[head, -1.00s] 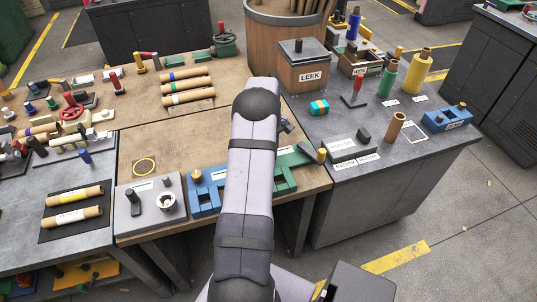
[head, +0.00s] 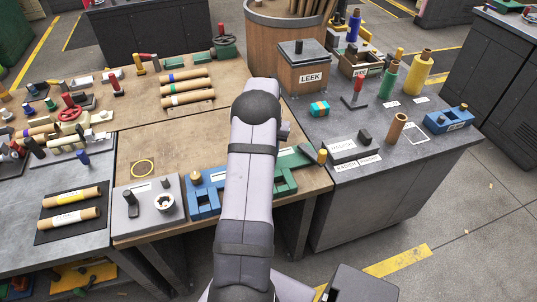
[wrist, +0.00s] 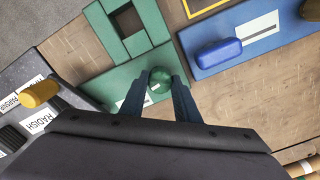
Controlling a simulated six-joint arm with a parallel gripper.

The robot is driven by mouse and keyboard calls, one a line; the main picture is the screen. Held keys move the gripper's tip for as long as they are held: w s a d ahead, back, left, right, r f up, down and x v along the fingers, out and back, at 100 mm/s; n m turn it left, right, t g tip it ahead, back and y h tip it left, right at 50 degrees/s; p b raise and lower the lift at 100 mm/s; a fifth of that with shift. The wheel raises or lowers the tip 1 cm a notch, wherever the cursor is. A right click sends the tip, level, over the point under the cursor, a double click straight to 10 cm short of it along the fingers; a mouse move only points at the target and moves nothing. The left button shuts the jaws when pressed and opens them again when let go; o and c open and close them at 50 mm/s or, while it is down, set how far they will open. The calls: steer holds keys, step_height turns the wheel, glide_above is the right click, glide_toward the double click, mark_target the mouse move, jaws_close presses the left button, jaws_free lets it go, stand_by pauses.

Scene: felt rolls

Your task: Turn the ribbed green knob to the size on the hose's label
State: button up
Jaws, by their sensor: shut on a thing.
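In the wrist view the green knob (wrist: 160,84) stands on a green plate (wrist: 130,72), seen from above. My gripper (wrist: 162,88) is shut on it, one dark finger on each side. A white label lies on the plate just left of the knob, partly behind a finger; its writing and any size marks are not readable. In the head view the green plate (head: 284,183) shows beside my arm, which hides the knob and my fingers. I cannot pick out the hose or read its label.
A blue fixture (head: 205,200) stands just left of the green plate; its rounded blue block (wrist: 219,53) shows in the wrist view. A yellow-tipped handle (wrist: 40,93) lies close on the other side. Labelled rolls (head: 72,202) rest on a dark mat at left.

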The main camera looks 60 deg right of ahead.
steer(key=shift+d+m, duration=0.1)
steer(key=shift+m, duration=0.9)
steer(key=shift+r, duration=0.1)
steer(key=o, duration=1)
steer(key=shift+o, duration=0.2)
steer(key=shift+r+b, duration=1.1)
steer(key=shift+r, duration=2.55)
